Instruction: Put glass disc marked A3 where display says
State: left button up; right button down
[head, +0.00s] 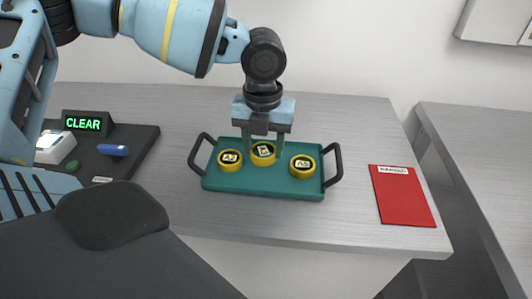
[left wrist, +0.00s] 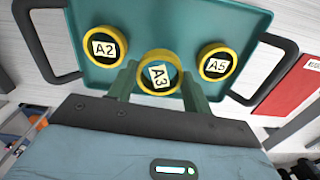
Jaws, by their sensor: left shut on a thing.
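A green tray (head: 262,186) with two dark handles holds three yellow-rimmed discs. The disc marked A3 (head: 263,154) is in the middle; it also shows in the left wrist view (left wrist: 158,76). The disc marked A2 (head: 230,160) is to its left and the disc marked A5 (head: 303,166) to its right. My left gripper (head: 264,150) points down over the tray, its fingers shut on the A3 disc from both sides. I cannot tell whether the disc is clear of the tray floor. The display (head: 84,123) reads CLEAR in green letters. My right gripper is not in view.
A dark panel (head: 128,147) at the left carries the display, a white device (head: 52,146), a green button (head: 72,166) and a blue-handled part (head: 112,150). A red mat (head: 402,197) with a white label, too small to read, lies at the right. The table between tray and mat is bare.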

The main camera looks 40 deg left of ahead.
aim_at(266, 147)
pick_arm(q)
jog(key=shift+w, duration=0.35)
jog(key=shift+w+a+f, duration=0.1)
jog(key=shift+w+f, duration=0.05)
jog(key=shift+f, duration=1.65)
jog(key=shift+f, duration=0.1)
jog(key=o, duration=1)
notch_tip(266, 147, up, 12)
jog(key=shift+r+p, duration=0.15)
jog(key=shift+p, duration=0.15)
